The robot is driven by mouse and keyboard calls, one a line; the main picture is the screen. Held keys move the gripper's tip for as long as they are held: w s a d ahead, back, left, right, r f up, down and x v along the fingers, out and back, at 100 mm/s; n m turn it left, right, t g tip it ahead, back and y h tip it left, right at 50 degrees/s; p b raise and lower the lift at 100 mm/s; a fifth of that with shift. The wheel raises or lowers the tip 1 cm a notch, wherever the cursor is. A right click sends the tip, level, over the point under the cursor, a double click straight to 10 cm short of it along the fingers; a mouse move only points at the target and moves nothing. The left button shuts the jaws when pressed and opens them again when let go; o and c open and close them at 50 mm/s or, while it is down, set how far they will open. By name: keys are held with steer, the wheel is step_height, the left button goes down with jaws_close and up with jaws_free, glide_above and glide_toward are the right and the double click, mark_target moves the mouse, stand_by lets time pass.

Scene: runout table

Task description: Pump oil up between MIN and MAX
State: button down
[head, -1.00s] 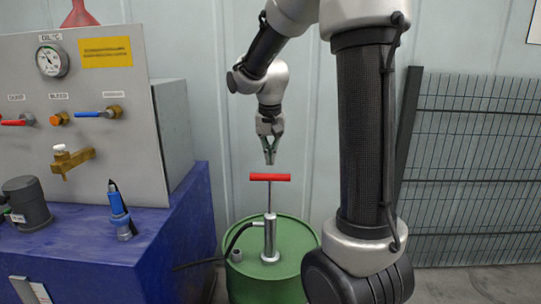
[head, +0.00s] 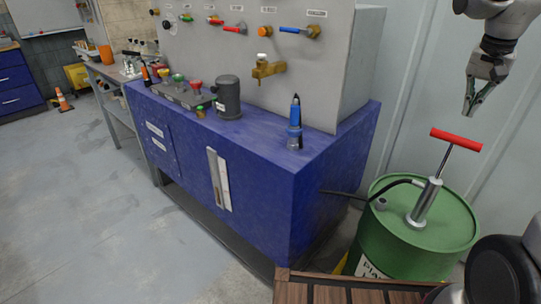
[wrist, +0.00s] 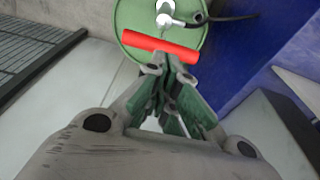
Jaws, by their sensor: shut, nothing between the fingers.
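The hand pump (head: 426,203) stands on top of a green drum (head: 398,238), with its red T-handle (head: 456,140) raised on a thin rod. My gripper (head: 468,112) is shut and empty, a little above the red handle and apart from it in the head view. In the wrist view the shut fingertips (wrist: 168,66) appear just beside the red handle (wrist: 160,50), over the drum's edge. A dark hose (head: 345,193) runs from the pump toward the blue cabinet (head: 270,215). A pale vertical strip (head: 218,180) is on the cabinet's front; no oil level or marks are readable there.
A grey panel (head: 345,90) with valves stands on the cabinet. A blue-handled tool (head: 294,125) and a dark grey cylinder (head: 228,97) stand on its top. A wooden slatted surface (head: 340,290) is at the front. Open floor (head: 90,220) lies left.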

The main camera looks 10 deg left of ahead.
step_height(320, 180, up, 7)
steer(key=shift+s+a, duration=0.15)
steer(key=shift+f, duration=0.1)
steer(key=f, duration=0.4)
steer(key=w+d+f, duration=0.1)
steer(key=f, duration=0.4)
steer(key=w+f, duration=0.1)
steer(key=f, duration=0.3)
steer(key=shift+w+d+f, duration=0.1)
steer(key=shift+d+f, duration=0.15)
steer(key=shift+f, duration=0.15)
glide_above(437, 178)
steer(key=w, duration=0.1)
steer(key=f, duration=0.9)
steer(key=shift+d+f, duration=0.3)
steer(key=shift+d, duration=0.05)
